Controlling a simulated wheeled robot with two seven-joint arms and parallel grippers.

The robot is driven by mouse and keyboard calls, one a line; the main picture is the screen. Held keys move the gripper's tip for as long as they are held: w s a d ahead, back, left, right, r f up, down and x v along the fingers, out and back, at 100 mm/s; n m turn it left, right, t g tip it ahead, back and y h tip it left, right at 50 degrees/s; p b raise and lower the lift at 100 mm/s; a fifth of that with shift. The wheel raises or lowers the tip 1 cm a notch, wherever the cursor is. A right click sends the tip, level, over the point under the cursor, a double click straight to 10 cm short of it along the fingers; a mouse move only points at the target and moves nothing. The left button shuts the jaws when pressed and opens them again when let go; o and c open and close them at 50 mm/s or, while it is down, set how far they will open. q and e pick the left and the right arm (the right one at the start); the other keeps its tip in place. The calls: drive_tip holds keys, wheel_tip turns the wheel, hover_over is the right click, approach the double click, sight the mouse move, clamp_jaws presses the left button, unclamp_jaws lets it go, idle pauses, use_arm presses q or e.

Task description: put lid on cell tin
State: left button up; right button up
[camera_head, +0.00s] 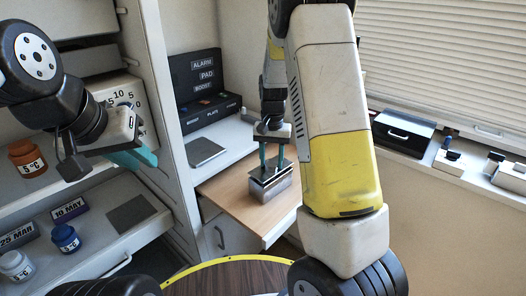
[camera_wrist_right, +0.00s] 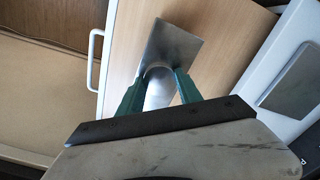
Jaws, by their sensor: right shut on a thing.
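My right gripper (camera_head: 272,165) points down over the wooden pull-out board and is shut on the lid, a thin grey square plate. In the wrist view the gripper's green fingers (camera_wrist_right: 160,88) close on a pale round grip of the lid (camera_wrist_right: 172,45). In the head view the lid (camera_head: 265,175) is dark and lies right above the grey metal cell tin (camera_head: 272,191). I cannot tell whether it touches the tin's rim. The tin's inside is hidden. My left gripper (camera_head: 138,158) is beside the left shelves, away from the tin; its opening cannot be made out.
The wooden board (camera_head: 235,203) has free room around the tin. A grey plate (camera_head: 205,150) lies on the white ledge behind. Jars, including an orange one (camera_head: 27,158), and date blocks stand on the left shelves.

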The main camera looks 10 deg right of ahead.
sight(271, 162)
drive_tip(key=shift+f, duration=0.8)
drive_tip(key=o, duration=1.5)
drive_tip(key=shift+c, duration=0.2)
wheel_tip(271, 162, up, 7)
drive_tip(key=shift+r, duration=0.35)
